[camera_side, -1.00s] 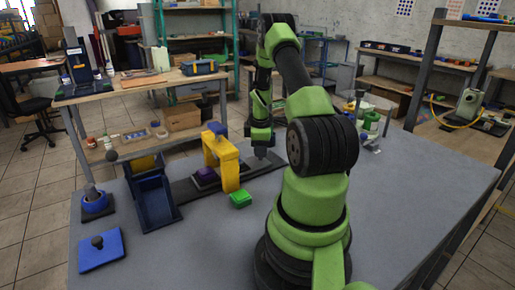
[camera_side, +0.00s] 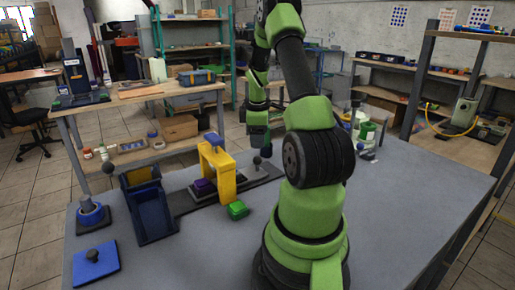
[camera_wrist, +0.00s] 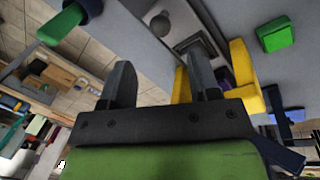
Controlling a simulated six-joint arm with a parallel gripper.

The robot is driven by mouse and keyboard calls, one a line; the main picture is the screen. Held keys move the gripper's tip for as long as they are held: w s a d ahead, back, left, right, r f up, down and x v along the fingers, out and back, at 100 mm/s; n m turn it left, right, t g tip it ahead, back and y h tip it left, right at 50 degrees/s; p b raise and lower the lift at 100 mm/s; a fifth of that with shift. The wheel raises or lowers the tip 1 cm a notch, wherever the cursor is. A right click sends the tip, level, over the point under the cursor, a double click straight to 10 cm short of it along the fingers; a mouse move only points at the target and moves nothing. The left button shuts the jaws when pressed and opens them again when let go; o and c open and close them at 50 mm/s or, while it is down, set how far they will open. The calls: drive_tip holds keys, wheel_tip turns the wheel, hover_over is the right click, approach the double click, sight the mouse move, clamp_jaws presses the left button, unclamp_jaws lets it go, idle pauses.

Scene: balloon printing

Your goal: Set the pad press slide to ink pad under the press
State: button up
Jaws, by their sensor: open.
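The yellow press (camera_side: 227,178) with a blue top stands over the dark slide rail (camera_side: 182,205). A purple pad (camera_side: 204,188) sits on the rail under the press. To the right, a grey plate with a knob (camera_side: 257,170) lies on the rail, and a dark ball handle (camera_side: 266,152) stands near it; the ball handle also shows in the wrist view (camera_wrist: 160,25). My gripper (camera_wrist: 160,80) is open and empty, above and apart from the right end of the rail. The yellow press is partly behind my right finger in the wrist view.
A green block (camera_side: 238,210) sits before the press. A dark blue bin (camera_side: 153,210), a blue pot (camera_side: 90,211) and a blue plate (camera_side: 96,264) stand to the left. Green and white containers (camera_side: 366,132) stand at the back right. The table's front right is clear.

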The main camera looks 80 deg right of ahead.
drive_tip(key=shift+a+r, duration=0.15)
drive_tip(key=shift+r, duration=0.55)
drive_tip(key=shift+w+a+n, duration=0.15)
drive_tip(key=shift+n, duration=0.15)
drive_tip(key=c, duration=0.4)
drive_tip(key=w+n, duration=0.1)
drive_tip(key=n, duration=0.1)
drive_tip(key=w+a+r+n+g, duration=0.1)
drive_tip(key=n, duration=0.1)
drive_tip(key=w+a+n, duration=0.1)
drive_tip(key=n, duration=0.2)
drive_tip(key=shift+w+a+r+g, duration=0.15)
drive_tip(key=shift+w+a+g, duration=0.05)
drive_tip(key=shift+g, duration=0.2)
clamp_jaws()
drive_tip(key=n, duration=0.1)
hover_over(249, 174)
drive_tip(key=shift+h, duration=0.3)
wheel_tip(249, 174, down, 9)
drive_tip(key=shift+f, duration=0.15)
